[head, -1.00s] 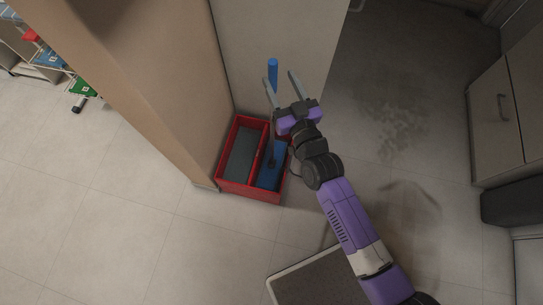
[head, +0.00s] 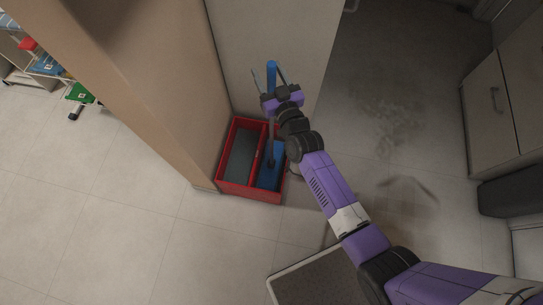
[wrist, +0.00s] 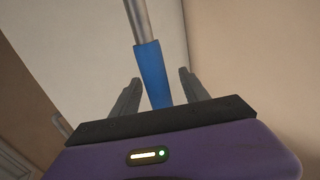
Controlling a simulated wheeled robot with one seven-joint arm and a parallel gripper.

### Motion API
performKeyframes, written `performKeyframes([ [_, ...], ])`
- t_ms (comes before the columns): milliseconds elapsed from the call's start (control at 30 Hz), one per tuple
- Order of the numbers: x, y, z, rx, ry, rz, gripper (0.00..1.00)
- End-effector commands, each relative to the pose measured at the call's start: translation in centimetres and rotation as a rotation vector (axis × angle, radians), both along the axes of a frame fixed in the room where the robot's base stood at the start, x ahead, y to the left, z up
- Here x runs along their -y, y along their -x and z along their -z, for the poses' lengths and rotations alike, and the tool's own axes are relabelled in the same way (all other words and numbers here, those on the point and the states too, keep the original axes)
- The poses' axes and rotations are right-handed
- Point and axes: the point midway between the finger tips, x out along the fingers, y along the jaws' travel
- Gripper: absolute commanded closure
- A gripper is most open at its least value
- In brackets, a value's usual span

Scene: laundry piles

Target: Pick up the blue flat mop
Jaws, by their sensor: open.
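The blue flat mop stands upright in the red bucket (head: 250,190). Its blue handle grip (head: 271,72) shows at the top, and its blue lower part (head: 270,172) sits in the bucket's right compartment. My gripper (head: 265,71) is open at the height of the handle grip. In the wrist view, the blue grip (wrist: 152,72) and grey pole (wrist: 138,20) run up between the two open fingers (wrist: 160,76). The fingers are not closed on it. My arm hides part of the pole in the head view.
A beige wall (head: 165,90) stands directly left of the bucket and a pale panel (head: 262,30) behind it. Cabinets (head: 497,110) are at the right. A grey mat (head: 320,280) lies at the front. A shelf with colored items is at the far left. Open tiled floor lies front left.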

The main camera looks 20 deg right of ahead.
Motion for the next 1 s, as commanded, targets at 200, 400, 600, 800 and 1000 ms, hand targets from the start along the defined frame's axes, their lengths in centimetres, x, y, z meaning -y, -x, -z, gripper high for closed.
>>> performKeyframes([
  [200,0.0,-0.38,0.07,-0.001,-0.001,0.0,0.47],
  [400,0.0,-0.36,0.05,-0.001,-0.001,0.0,0.7],
  [600,-0.01,-0.36,0.04,0.0,0.0,0.0,1.0],
  [800,0.01,-0.42,-0.19,0.004,0.0,0.0,1.0],
  [1000,0.07,-0.54,-0.61,0.005,0.0,0.0,1.0],
])
